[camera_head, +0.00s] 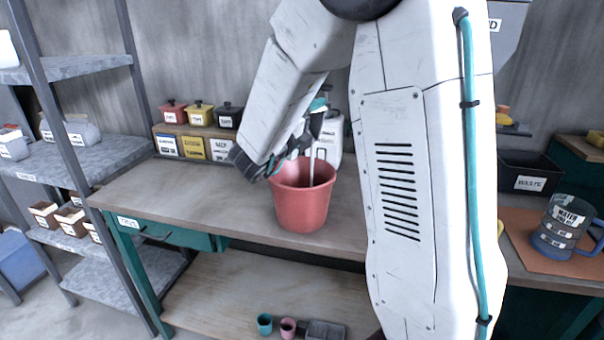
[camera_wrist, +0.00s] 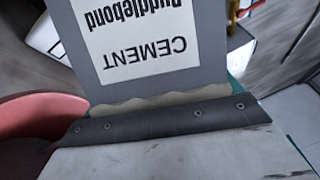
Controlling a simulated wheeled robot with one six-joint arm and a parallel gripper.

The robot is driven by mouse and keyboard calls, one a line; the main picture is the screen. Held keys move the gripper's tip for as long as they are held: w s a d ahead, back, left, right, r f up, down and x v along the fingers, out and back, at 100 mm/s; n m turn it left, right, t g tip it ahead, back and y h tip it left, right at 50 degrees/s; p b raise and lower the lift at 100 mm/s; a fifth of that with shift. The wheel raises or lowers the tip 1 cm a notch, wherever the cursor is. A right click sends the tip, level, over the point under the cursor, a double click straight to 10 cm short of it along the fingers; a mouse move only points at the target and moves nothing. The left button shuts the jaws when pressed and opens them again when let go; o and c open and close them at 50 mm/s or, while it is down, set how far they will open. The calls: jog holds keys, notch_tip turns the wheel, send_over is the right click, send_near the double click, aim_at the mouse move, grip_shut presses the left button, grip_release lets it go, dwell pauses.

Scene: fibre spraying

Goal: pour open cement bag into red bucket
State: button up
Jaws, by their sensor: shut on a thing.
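The red bucket (camera_head: 302,205) stands upright on the workbench, and part of its rim and side shows at the left of the wrist view (camera_wrist: 35,125). The cement bag (camera_wrist: 200,45) is grey with a white label whose text reads upside down in the wrist view. A wavy beige edge shows at the bag's end beside my gripper (camera_wrist: 160,120). My gripper is shut on the bag. In the head view my arm reaches over the bucket and hides most of the bag. A pale upright strip shows inside the bucket's mouth; I cannot tell what it is.
A white container (camera_head: 331,140) stands behind the bucket. Small lidded pots (camera_head: 200,112) and labelled boxes (camera_head: 193,147) line the back left. A shelf rack (camera_head: 95,160) stands at left. A water jug (camera_head: 567,228) sits at right. The bench left of the bucket is clear.

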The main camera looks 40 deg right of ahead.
jog(key=shift+s+m+h+p, duration=0.2)
jog(key=shift+s+m+h, duration=0.15)
jog(key=shift+m, duration=0.55)
jog(key=shift+s+m+h+p, duration=0.15)
jog(key=shift+s+m+h, duration=0.2)
jog(key=shift+m, duration=0.55)
dwell(0.7)
jog(key=shift+w+r+n+y, duration=0.1)
jog(key=shift+w+n+y, duration=0.35)
jog(key=shift+n, duration=0.65)
jog(key=shift+w+n+y, duration=0.25)
jog(key=shift+w+n, duration=0.1)
jog(key=shift+n, duration=0.65)
